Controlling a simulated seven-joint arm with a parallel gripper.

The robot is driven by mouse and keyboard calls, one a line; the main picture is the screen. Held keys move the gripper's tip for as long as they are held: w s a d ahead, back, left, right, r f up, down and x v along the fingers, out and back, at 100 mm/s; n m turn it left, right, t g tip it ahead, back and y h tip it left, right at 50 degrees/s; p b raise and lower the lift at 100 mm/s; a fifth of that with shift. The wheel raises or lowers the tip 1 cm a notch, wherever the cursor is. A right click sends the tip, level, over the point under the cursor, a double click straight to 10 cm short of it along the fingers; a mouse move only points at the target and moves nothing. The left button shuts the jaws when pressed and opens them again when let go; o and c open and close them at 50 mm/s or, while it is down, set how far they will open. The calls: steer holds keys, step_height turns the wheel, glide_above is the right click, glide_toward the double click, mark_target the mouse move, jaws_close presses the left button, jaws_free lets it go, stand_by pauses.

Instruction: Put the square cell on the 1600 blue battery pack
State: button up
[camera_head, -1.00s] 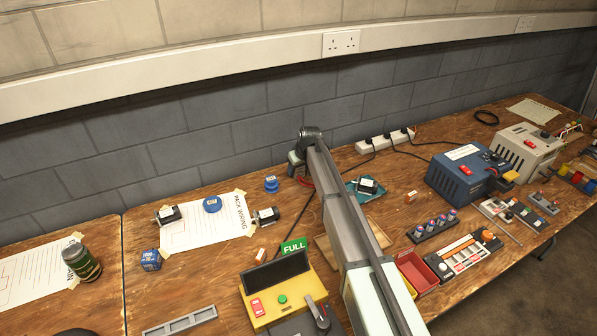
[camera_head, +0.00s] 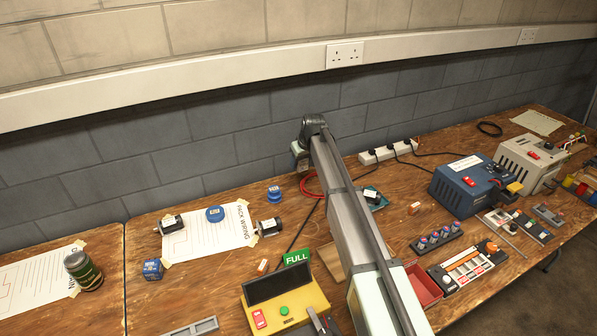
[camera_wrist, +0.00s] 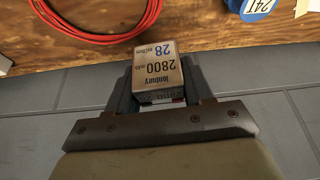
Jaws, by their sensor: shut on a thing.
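In the wrist view my gripper (camera_wrist: 161,88) is shut on a box-shaped cell (camera_wrist: 157,68), whose printed face reads 2800 mAh and 28 mOhm. The cell sits between both fingers, above the bench's back edge by the grey wall. A small blue box (camera_head: 152,269) with a pale label stands at the left of the bench. Blue round pieces stand on the wiring sheet (camera_head: 215,214) and behind it (camera_head: 274,195). The lettering on these blue things is too small to read, so I cannot tell which is marked 1600.
A red cable (camera_wrist: 100,38) lies coiled below my gripper; a blue labelled piece (camera_wrist: 257,8) is at upper right. The yellow tester (camera_head: 285,306) with its FULL sign (camera_head: 297,258) stands in front. A power strip (camera_head: 388,151) and blue supply (camera_head: 470,186) are to the right.

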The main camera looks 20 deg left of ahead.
steer(key=shift+r, duration=0.8)
steer(key=s+a+r+n+g, duration=0.1)
steer(key=s+a+n, duration=0.1)
steer(key=s+a, duration=1)
steer(key=s+a+r+n+g, duration=0.1)
steer(key=s+a+r+n, duration=0.1)
steer(key=s+a, duration=1.1)
steer(key=r+n+g+y, duration=0.1)
steer(key=r+n, duration=0.1)
steer(key=n, duration=0.2)
glide_above(145, 262)
steer(key=d, duration=0.2)
steer(key=shift+a+f, duration=0.15)
steer(key=shift+f, duration=2.35)
steer(key=shift+a+f, duration=0.1)
steer(key=shift+f, duration=2.35)
steer(key=shift+f, duration=0.15)
